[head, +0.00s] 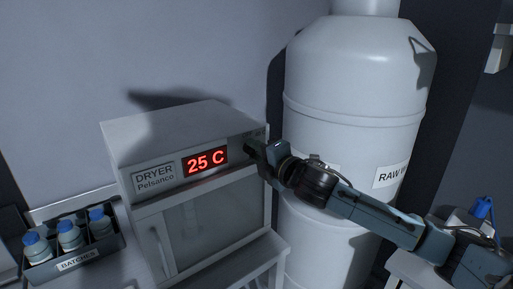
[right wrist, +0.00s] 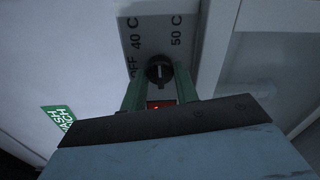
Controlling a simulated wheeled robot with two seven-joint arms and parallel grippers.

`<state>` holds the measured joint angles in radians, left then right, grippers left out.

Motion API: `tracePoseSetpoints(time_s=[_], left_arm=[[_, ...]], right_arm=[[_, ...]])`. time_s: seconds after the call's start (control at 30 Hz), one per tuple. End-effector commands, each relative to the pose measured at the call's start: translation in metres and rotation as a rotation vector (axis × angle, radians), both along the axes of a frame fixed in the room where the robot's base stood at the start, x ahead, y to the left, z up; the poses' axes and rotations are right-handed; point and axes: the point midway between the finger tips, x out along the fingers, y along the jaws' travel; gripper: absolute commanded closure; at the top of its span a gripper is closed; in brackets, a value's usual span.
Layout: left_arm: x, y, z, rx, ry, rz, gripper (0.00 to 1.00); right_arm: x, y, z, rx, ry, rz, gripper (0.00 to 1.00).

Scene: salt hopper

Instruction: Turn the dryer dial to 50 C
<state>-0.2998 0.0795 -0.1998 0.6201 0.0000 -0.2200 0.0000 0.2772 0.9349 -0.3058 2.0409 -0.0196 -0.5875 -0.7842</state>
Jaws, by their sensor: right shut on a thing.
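The dryer (head: 185,150) is a white cabinet with a red display (head: 205,160) reading "25 C". Its dial (right wrist: 159,70) is a round black knob with a light mark, beside the printed labels OFF, 40 C and 50 C. I cannot tell for sure which label the mark points to. My right gripper (head: 256,150) is at the right end of the dryer's front panel and hides the dial in the head view. In the right wrist view, its two green fingers (right wrist: 159,82) are shut on the dial, one on each side. My left gripper is not in view.
A large white tank (head: 352,75) stands right beside the dryer, behind my right arm. A dark rack (head: 100,245) labelled "BATCHES" holds blue-capped bottles at the lower left. A blue-topped item (head: 483,208) is at the far right. A green sign (right wrist: 60,118) shows in the right wrist view.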

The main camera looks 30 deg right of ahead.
Motion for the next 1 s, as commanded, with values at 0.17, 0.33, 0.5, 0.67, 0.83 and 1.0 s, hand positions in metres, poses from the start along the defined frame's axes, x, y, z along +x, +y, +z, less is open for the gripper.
tracePoseSetpoints(time_s=[0.17,0.33,0.5,0.67,0.83,1.0], left_arm=[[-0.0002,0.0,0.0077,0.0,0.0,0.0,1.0],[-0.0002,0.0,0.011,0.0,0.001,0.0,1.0],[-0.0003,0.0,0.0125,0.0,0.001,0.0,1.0],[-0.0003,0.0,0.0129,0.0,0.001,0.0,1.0],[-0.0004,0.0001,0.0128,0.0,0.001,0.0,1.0],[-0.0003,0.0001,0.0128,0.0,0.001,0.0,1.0]], right_arm=[[0.0001,-0.0004,0.0013,0.112,0.009,-0.001,0.93],[0.0,-0.0003,0.0007,0.179,0.015,-0.001,0.93],[0.0001,-0.0006,0.0006,0.214,0.017,-0.001,0.93],[0.0002,-0.0006,0.0004,0.226,0.017,-0.001,0.93],[0.0002,-0.0006,0.0003,0.228,0.018,-0.001,0.93],[0.0002,-0.0005,0.0004,0.228,0.018,-0.001,0.67]])
